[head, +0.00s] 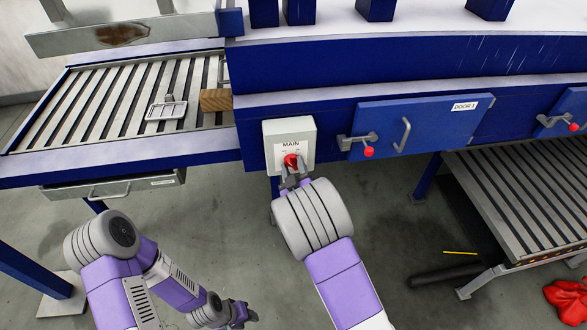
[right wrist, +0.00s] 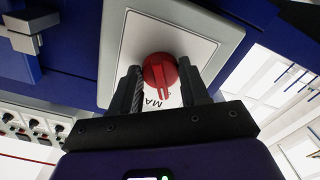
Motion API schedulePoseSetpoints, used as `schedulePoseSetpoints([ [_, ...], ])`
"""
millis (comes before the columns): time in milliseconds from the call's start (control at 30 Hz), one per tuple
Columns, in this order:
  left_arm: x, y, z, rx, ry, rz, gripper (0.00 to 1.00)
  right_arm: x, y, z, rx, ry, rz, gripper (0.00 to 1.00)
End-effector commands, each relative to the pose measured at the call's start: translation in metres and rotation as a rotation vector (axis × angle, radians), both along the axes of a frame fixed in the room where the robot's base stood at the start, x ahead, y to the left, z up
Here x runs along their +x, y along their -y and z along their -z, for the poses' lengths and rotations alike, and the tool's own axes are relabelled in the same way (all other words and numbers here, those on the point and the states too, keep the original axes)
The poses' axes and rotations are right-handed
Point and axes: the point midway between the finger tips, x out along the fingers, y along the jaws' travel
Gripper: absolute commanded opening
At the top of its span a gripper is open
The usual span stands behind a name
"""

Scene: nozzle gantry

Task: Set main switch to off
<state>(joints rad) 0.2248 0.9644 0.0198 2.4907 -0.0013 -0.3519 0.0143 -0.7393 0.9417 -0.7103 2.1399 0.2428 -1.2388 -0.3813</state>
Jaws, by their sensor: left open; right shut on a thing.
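The main switch is a red rotary knob (head: 291,161) on a light grey box (head: 302,132) labelled MAIN, fixed to the blue machine front. My right gripper (head: 293,174) is at the box, shut on the red knob with a finger on either side. The knob also shows between the two dark fingers in the right wrist view (right wrist: 160,72). There its raised grip points down towards the partly covered lettering. The position marks are too small or hidden to read. My left gripper (head: 240,314) hangs low at the bottom of the head view, open and empty, away from the switch.
A blue door (head: 430,125) labelled DOOR 1, with a grey handle and a red-knobbed latch (head: 368,151), is right of the box. A slatted conveyor (head: 90,100) with a metal frame piece (head: 166,109) lies left. Another slatted bed (head: 530,190) is lower right.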

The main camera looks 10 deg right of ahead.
Motion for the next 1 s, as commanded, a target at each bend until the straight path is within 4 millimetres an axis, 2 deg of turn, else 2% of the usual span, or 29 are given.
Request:
schedulePoseSetpoints([
  [467,0.0001,0.0,0.0005,0.0,0.0,0.0,0.43,0.0002,0.0003,-0.0007,-0.018,0.001,0.0,0.15],
  [500,0.0001,0.0,0.0005,0.0,0.0,0.0,0.43,0.0002,0.0003,-0.0007,-0.018,0.001,0.0,0.47],
  [633,0.0,0.0,0.0005,0.0,0.0,0.0,0.43,0.0002,0.0002,-0.0007,-0.018,0.001,0.0,0.67],
  [667,0.0,0.0,0.0005,0.0,0.0,0.0,0.43,0.0001,0.0002,-0.0006,-0.017,0.001,0.0,0.7],
  [1000,0.0,0.0,0.0005,0.0,0.0,0.0,0.43,-0.0033,0.0001,-0.0001,-0.016,-0.001,0.0,0.7],
])
